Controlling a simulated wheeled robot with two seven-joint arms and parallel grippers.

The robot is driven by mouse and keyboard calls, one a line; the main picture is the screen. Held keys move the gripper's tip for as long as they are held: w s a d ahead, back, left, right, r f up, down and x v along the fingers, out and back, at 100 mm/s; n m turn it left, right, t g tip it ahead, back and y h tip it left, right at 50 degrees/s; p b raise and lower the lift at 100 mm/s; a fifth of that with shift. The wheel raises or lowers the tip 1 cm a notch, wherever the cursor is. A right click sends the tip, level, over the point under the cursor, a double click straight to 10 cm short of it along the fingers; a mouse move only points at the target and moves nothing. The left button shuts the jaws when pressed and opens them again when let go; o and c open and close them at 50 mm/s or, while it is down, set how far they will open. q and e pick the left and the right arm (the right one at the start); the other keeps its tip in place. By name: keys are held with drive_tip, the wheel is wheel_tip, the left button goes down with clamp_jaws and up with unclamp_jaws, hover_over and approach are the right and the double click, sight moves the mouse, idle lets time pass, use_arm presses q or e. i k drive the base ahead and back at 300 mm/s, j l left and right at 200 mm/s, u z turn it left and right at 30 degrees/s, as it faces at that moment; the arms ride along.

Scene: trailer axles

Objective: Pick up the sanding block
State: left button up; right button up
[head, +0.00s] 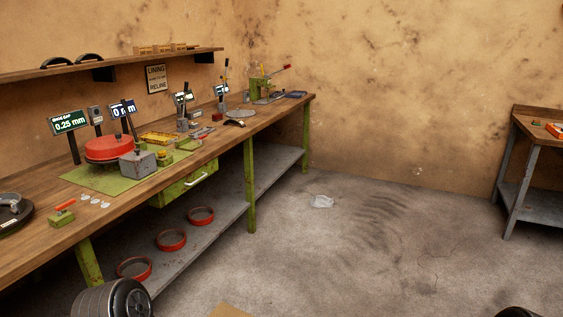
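No item on the long wooden workbench (230,148) is clearly recognizable as the sanding block. Small objects lie around the middle of the bench, including a red piece (203,132) and a dark curved piece (235,123), too small to identify surely. A small green block with an orange top (62,213) sits at the near left of the bench. Neither of my grippers shows in the head view, so their state and their distance from these things are hidden.
A red drum (108,147) and a grey box (138,164) stand on a green mat (90,180). Red rings (171,240) lie on the lower shelf. A second bench (540,128) stands at right.

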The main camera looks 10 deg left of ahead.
sight(216, 117)
drive_tip(key=i+u, duration=0.15)
drive_tip(key=i, duration=0.7)
drive_tip(key=i+u, duration=0.15)
drive_tip(key=i, duration=0.65)
drive_tip(key=i+l+u, duration=0.15)
drive_tip(key=i, duration=0.7)
drive_tip(key=i+l+u, duration=0.1)
drive_tip(key=i+u, duration=0.15)
drive_tip(key=i, duration=0.2)
drive_tip(key=i+l+u, duration=0.2)
drive_tip(key=i, duration=0.25)
